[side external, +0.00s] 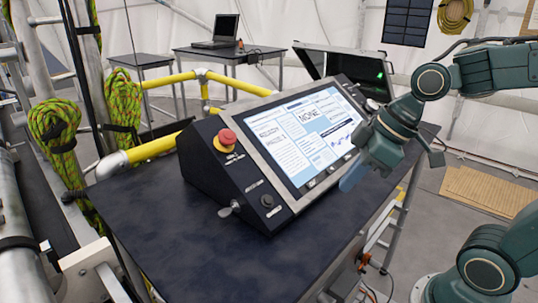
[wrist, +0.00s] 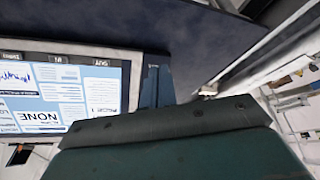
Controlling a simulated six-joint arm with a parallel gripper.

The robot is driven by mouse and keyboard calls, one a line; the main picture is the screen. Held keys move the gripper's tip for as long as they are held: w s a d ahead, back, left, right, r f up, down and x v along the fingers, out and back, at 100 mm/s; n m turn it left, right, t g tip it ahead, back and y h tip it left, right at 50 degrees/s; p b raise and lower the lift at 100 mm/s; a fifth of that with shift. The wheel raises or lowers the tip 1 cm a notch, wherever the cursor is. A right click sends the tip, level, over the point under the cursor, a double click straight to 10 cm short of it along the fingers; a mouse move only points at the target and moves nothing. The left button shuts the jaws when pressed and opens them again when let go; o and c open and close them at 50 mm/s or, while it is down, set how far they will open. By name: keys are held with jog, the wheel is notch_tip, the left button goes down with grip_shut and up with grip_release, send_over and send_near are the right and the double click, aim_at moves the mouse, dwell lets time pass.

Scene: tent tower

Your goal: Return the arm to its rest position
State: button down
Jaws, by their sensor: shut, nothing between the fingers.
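My gripper (side external: 355,176) is at the right edge of the console's screen in the side external view, its bluish fingers pointing down and left. The fingers are together with nothing held; they also show in the wrist view (wrist: 156,86), beside the screen's edge. I cannot tell whether they touch the console. My arm reaches in from the right side. The black console (side external: 225,190) stands on the dark table (side external: 150,225), with a lit screen (side external: 305,135) and a red button (side external: 227,138) on its left panel. The screen also shows in the wrist view (wrist: 85,95).
A yellow railing (side external: 155,148) runs behind the table. Green rope coils (side external: 55,125) hang at the left. A laptop (side external: 222,32) sits on a rear table. A dark open case (side external: 340,62) stands behind the console. The floor (side external: 440,215) to the right of the table has free room.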

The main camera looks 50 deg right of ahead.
jog(key=s+d+r+m+h, duration=0.1)
jog(key=s+d+m+h, duration=0.1)
jog(key=s+m, duration=0.3)
jog(key=shift+s+d+r+m+t, duration=0.3)
jog(key=shift+s+d+r+t, duration=0.1)
jog(key=shift+s+d, duration=0.45)
